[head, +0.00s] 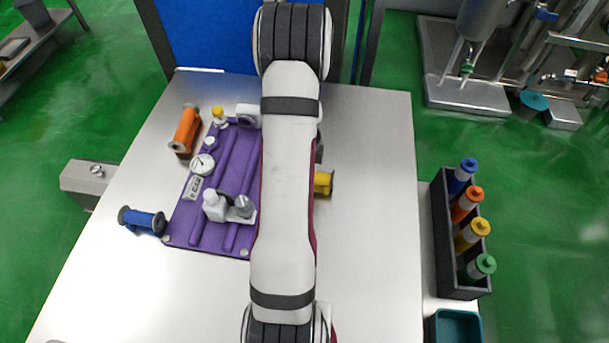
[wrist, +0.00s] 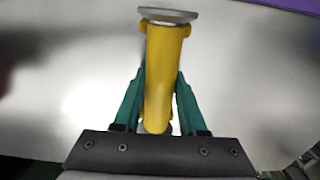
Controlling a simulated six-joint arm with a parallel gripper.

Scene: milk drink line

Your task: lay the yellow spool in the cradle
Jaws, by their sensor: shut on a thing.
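The yellow spool (wrist: 167,52) is between the two green fingers of my gripper (wrist: 159,85) in the wrist view. The gripper is shut on the spool's body. A grey flange shows at the spool's far end, and its near end is partly hidden by the gripper. In the head view, the end of the yellow spool (head: 323,182) shows just right of my arm, which hides the gripper. I cannot make out the cradle for certain. White fittings (head: 228,206) stand on the purple panel (head: 181,226), and my arm covers the panel's right side.
An orange spool (head: 186,131) and a blue spool (head: 142,220) lie on the pale table (head: 110,288) beside the panel. A dark rack (head: 445,240) with several coloured pieces stands at the right. The table's right side is clear.

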